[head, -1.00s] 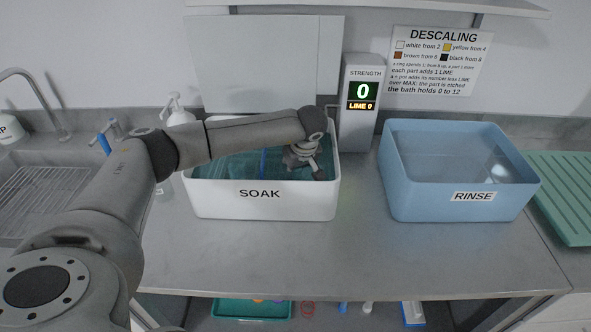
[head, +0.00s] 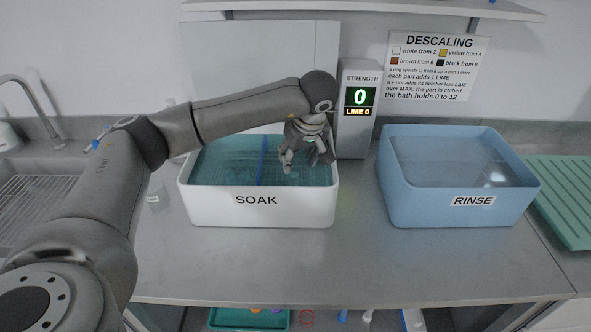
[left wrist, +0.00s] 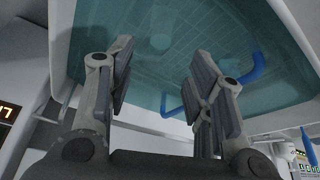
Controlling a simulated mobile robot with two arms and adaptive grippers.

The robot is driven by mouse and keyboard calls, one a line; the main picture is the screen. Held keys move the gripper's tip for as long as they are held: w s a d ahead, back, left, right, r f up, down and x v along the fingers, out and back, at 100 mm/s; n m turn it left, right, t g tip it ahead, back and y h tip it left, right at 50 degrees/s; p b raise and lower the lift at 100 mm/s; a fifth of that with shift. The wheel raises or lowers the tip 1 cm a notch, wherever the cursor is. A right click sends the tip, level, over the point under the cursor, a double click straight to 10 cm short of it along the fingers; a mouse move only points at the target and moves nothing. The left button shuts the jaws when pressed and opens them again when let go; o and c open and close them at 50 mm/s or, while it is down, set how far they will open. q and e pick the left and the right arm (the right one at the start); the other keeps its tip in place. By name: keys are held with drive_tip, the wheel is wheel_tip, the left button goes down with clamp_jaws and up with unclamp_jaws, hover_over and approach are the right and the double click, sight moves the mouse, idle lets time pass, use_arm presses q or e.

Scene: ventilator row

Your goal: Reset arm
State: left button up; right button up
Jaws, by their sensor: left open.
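My left gripper (head: 303,166) hangs over the right part of the white SOAK tub (head: 210,203), fingers pointing down. In the left wrist view its two fingers (left wrist: 163,85) are spread apart with nothing between them. The tub holds teal liquid (head: 218,165), and a blue bar or handle (head: 263,160) stands in it, left of the gripper. The blue piece also shows in the left wrist view (left wrist: 250,68), beyond the right finger. My right gripper is not in view.
A blue RINSE tub (head: 415,203) with clear liquid stands to the right. A green ribbed tray (head: 567,198) lies at the far right, a sink (head: 35,190) at the left. The counter (head: 350,262) in front is clear. A shelf below holds a teal tray (head: 248,319).

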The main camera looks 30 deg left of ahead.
use_arm(q)
drive_tip(key=shift+v, duration=0.95)
